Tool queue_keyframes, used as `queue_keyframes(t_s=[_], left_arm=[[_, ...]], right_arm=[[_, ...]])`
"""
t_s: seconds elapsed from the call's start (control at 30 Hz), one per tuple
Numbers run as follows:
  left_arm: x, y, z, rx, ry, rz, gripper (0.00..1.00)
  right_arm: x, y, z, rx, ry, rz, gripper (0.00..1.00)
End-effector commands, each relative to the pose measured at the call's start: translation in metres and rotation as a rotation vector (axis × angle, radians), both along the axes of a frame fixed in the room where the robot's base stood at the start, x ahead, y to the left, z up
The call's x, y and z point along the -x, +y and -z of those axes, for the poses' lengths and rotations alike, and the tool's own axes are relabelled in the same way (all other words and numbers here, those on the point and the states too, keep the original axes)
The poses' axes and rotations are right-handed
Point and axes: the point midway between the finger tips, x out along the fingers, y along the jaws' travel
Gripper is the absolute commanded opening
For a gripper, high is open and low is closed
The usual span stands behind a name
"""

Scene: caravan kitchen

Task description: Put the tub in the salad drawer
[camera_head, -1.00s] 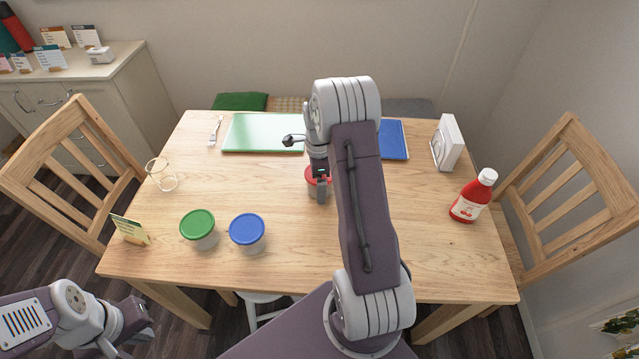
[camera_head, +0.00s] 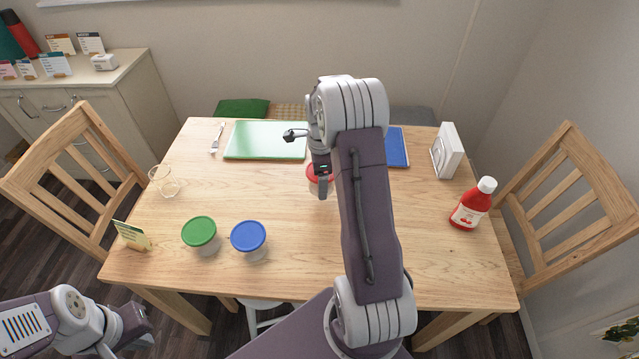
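A tub with a red lid (camera_head: 313,172) is near the middle of the table, partly hidden behind my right gripper (camera_head: 322,187). The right gripper comes down over the tub's near side and looks shut on it, though the arm hides part of the grip. A tub with a green lid (camera_head: 199,231) and a tub with a blue lid (camera_head: 248,236) stand upright side by side at the table's front left. My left gripper (camera_head: 138,327) is low at the left, off the table, and its fingers are hard to make out. No salad drawer is in view.
The wooden table (camera_head: 440,260) also holds a green board (camera_head: 265,140), a blue board (camera_head: 397,147), a white stand (camera_head: 447,151), a red bottle (camera_head: 472,206), a glass (camera_head: 164,181) and a card (camera_head: 132,235). Chairs flank both sides. The front right is clear.

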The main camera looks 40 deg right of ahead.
Motion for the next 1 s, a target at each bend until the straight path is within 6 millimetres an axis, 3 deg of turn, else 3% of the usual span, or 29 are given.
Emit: queue_keyframes(t_s=[0.6,1.0], left_arm=[[0.0,0.0,-0.008,0.0,0.0,0.0,0.0],[0.0,0.0,-0.008,0.0,0.0,0.0,0.0]], right_arm=[[0.092,-0.049,-0.061,0.001,0.0,0.004,0.36],[0.101,-0.053,-0.067,-0.001,0.002,0.001,0.36]])
